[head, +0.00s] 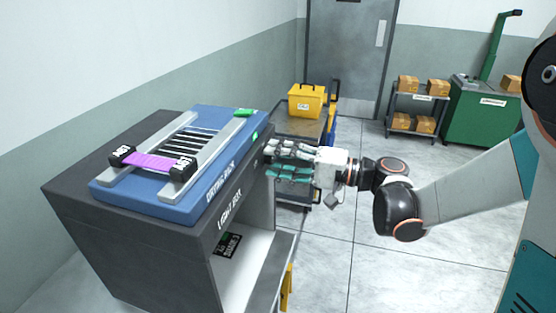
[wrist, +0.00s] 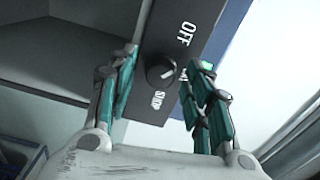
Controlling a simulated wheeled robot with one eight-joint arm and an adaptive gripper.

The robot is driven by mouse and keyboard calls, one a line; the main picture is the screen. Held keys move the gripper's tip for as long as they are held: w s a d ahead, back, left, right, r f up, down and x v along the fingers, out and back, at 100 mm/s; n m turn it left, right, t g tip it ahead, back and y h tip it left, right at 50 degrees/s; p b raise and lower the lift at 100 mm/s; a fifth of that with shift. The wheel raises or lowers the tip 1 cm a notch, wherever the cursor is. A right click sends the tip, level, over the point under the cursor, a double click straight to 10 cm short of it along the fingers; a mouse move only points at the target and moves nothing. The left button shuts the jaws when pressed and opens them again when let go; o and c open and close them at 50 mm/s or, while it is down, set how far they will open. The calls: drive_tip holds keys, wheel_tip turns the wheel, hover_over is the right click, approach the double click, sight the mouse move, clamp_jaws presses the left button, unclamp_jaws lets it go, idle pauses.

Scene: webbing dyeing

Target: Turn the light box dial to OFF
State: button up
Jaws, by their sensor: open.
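The light box (head: 100,230) is a dark grey cabinet at the left of the head view, with an open lit bay in front. In the wrist view, its dial (wrist: 160,71) is a dark round knob on a dark panel (wrist: 189,20). The panel reads OFF above the knob and another word below it; a third label is partly covered by the right finger. The knob's exact setting is hard to read. My gripper (wrist: 165,62) is open, with teal fingers on either side of the knob; contact cannot be told.
A blue drying rack (head: 215,190) sits on the light box, holding purple webbing (head: 155,162) with black end pieces. Behind is a cart (head: 300,128) with a yellow box (head: 306,101). A shelf of cartons (head: 418,103) and a green machine (head: 484,118) stand far right. The floor between is clear.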

drive_tip(key=v, duration=1.1)
drive_tip(key=shift+s+d, duration=0.15)
drive_tip(key=shift+d, duration=0.2)
drive_tip(key=shift+a, duration=0.1)
